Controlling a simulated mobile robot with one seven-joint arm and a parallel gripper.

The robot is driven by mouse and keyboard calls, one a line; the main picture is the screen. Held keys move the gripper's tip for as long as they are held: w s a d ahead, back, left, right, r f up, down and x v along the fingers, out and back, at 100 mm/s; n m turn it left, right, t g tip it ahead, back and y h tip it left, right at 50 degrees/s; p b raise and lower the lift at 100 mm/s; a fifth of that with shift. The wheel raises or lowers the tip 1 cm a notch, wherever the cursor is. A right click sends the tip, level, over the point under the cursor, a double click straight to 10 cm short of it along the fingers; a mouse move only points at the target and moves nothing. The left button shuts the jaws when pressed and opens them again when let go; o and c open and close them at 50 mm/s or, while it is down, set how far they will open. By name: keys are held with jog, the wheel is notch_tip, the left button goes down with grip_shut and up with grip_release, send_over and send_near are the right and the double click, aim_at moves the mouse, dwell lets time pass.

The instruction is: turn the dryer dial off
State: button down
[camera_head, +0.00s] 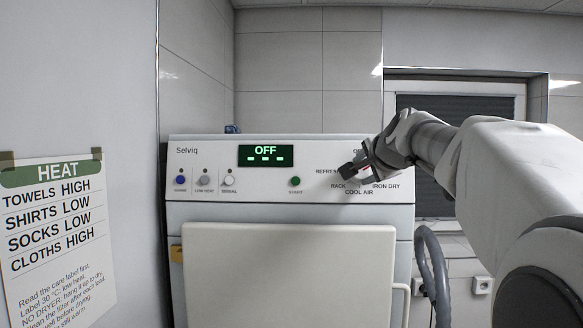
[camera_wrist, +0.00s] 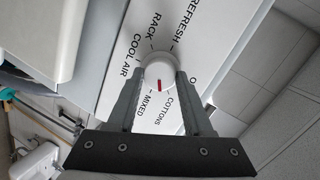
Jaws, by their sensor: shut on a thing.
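The dryer dial (camera_wrist: 158,66) is a round white knob with a red mark, seen in the wrist view. The mark points down in that picture, towards the space between the MIXED and COTTONS labels. My gripper (camera_wrist: 160,80) is shut on the dial, one finger on each side of it. In the head view, my gripper (camera_head: 353,170) is at the right of the control panel and hides most of the dial and some labels. The dryer display (camera_head: 265,156) reads OFF with dashes below.
Blue, grey and white buttons and a green START button (camera_head: 295,181) are left of the dial. The dryer door (camera_head: 290,275) below looks closed. A HEAT notice (camera_head: 55,220) hangs on the left. A grey hose (camera_head: 434,265) hangs at the right.

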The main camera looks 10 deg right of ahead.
jog(key=n+h, duration=0.1)
jog(key=n, duration=0.4)
jog(key=shift+w+a+n+g+b, duration=0.1)
jog(key=shift+a+n+g+b, duration=0.05)
jog(key=shift+n+g+b, duration=0.2)
jog(key=n+h+b, duration=0.1)
jog(key=n, duration=0.3)
jog(key=shift+a+n+b, duration=0.1)
jog(key=shift+n+b, duration=0.2)
jog(key=shift+n, duration=0.05)
jog(key=shift+h, duration=0.3)
jog(key=shift+c, duration=1.5)
grip_release()
jog(key=shift+r, duration=0.1)
jog(key=b+v, duration=0.3)
jog(key=v, duration=1.4)
jog(key=shift+r, duration=0.25)
